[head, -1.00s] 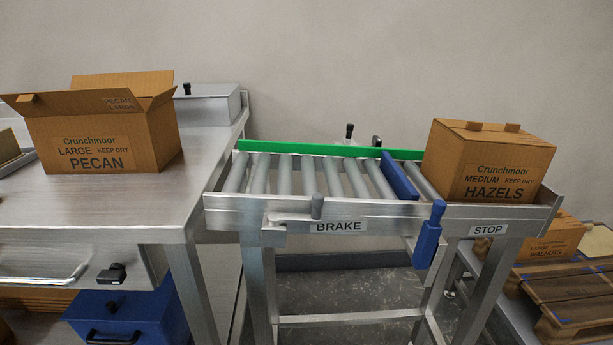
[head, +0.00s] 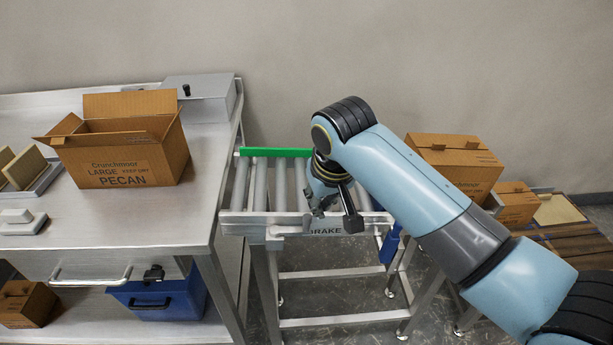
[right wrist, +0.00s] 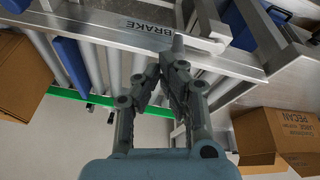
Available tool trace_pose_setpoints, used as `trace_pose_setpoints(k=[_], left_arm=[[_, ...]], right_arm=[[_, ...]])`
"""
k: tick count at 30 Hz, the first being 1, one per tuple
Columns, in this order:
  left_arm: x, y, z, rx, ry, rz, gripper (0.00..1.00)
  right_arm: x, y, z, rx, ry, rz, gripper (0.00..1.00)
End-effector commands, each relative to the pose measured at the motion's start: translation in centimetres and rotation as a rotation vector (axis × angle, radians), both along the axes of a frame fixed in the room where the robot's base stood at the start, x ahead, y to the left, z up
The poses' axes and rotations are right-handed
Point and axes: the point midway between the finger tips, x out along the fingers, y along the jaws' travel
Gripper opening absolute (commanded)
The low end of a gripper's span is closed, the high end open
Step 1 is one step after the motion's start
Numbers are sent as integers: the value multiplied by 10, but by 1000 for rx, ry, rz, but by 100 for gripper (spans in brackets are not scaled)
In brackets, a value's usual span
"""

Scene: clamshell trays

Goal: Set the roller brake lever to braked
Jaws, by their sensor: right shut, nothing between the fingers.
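The roller brake lever (head: 287,230) is a grey metal bar on the conveyor's front rail, just left of the BRAKE label (head: 327,231). My left gripper is not in view.
The roller conveyor has a green back rail (head: 277,152). A steel bench (head: 120,222) with an open PECAN carton (head: 118,163) stands to its left. A HAZELS carton (head: 462,165) sits at the right, behind my right arm. A blue bin (head: 165,300) is under the bench.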

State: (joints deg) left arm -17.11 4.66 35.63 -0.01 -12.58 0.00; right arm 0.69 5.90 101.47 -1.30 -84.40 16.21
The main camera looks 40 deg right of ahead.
Motion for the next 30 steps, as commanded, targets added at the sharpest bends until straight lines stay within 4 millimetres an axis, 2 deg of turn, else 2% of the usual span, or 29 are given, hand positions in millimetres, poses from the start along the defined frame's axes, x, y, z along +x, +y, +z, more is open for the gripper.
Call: trace_pose_setpoints(k=[1,3,6,10,22,26,30], left_arm=[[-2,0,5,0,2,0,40],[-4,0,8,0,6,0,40],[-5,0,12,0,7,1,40],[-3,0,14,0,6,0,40],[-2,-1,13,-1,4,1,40],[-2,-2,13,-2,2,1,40],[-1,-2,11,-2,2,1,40]], right_arm=[[16,-1,14,6,-6,-25,0],[33,-2,29,14,-13,-59,0],[51,-3,46,23,-20,-96,0],[61,-4,56,30,-22,-121,0],[62,-5,51,30,-21,-121,0],[67,-7,36,30,-19,-121,0],[76,-10,9,31,-18,-121,0]])
